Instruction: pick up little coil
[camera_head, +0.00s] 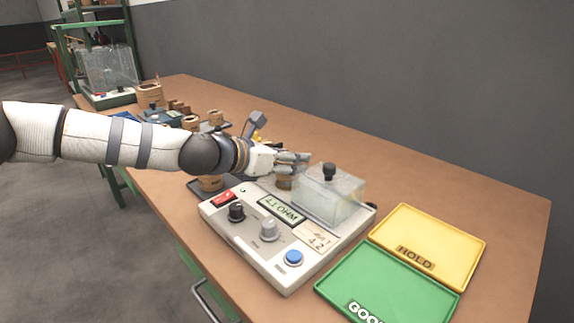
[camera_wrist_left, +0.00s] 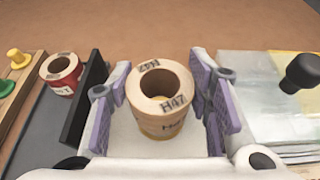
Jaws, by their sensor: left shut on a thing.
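The little coil is a tan cardboard-like ring (camera_wrist_left: 163,126) with a dark hollow centre and handwriting reading "H47". It sits upright between the two purple-padded fingers of my left gripper (camera_wrist_left: 160,92), which is shut on it. In the head view my left gripper (camera_head: 291,162) is beside the clear box on the meter, with the coil (camera_head: 285,183) partly hidden under its fingers. I cannot tell whether the coil is clear of the surface below. My right gripper is in neither view.
The meter (camera_head: 250,236), reading "4.1 OHM", carries a clear lidded box (camera_head: 328,194). A green tray (camera_head: 385,290) and a yellow HOLD tray (camera_head: 440,236) lie to the right.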

